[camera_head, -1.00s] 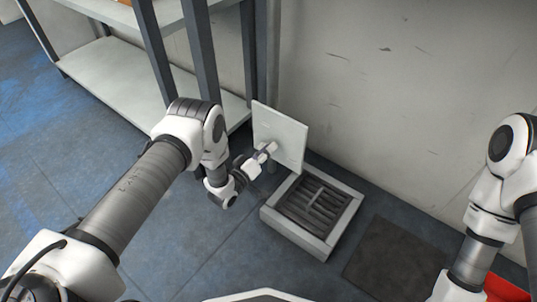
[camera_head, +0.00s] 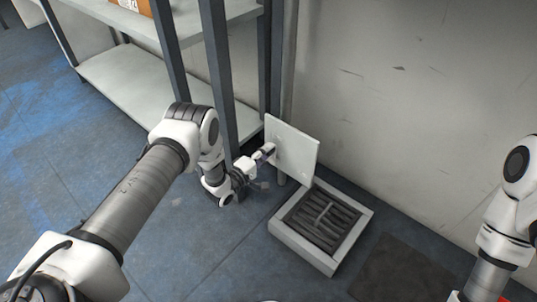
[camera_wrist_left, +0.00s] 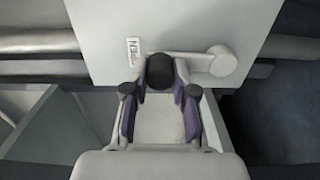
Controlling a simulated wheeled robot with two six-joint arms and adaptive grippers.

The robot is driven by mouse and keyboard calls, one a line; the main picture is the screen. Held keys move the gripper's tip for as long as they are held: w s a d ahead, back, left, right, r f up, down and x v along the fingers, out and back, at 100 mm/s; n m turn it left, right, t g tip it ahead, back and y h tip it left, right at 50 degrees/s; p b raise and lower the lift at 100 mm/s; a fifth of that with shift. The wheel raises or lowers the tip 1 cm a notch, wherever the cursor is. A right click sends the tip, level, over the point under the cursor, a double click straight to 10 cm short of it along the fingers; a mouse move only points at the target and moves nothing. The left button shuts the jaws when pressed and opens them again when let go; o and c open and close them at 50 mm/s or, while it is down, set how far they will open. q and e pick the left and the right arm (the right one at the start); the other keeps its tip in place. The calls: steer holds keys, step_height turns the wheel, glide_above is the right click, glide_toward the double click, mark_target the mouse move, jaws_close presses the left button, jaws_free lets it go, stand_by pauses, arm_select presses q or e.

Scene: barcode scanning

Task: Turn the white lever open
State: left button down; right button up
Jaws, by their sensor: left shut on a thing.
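The white lever (camera_wrist_left: 222,62) is on a pale upright panel (camera_head: 303,150), which also shows in the left wrist view (camera_wrist_left: 100,25). Its round pivot is at the right and its arm runs left, roughly level in that view. My left gripper (camera_head: 265,152) is at the panel's face. In the left wrist view its fingers (camera_wrist_left: 160,75) are shut around the lever's left end, with a dark round piece between them. A small label (camera_wrist_left: 132,48) with dark letters sits just above the lever's left end. My right gripper is out of view.
A pale box with a dark slatted inside (camera_head: 357,235) stands on the floor below the panel. A shelf rack (camera_head: 125,75) is behind on the left, and a grey wall (camera_head: 420,120) on the right. A dark floor patch (camera_head: 400,270) lies right of the box.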

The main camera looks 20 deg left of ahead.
arm_select(q)
steer(key=shift+a, duration=0.15)
stand_by(0.3)
steer(key=c, duration=0.9)
jaws_free()
steer(key=v, duration=1.2)
